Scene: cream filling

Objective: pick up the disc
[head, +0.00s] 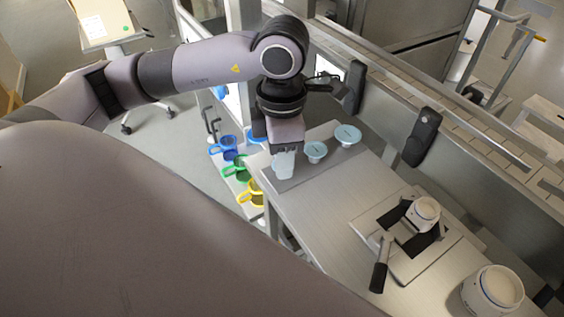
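My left gripper (287,147) reaches down over the far left end of the metal table. A pale blue piece (283,166) shows right below its fingers, partly hidden by them. I cannot tell whether the fingers are closed on it. Two similar light blue round, disc-topped pieces stand in a row to its right: a middle one (316,150) and a far one (347,134). Both are apart from the gripper. I cannot tell which piece is the disc of the task. My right gripper is not in view.
A press-like fixture (392,238) with a black lever and a white cup (425,212) sits on the table (325,212). A larger white container (490,290) stands at lower right. Blue, green and yellow cups (252,193) stand left of the table. A metal rail runs behind.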

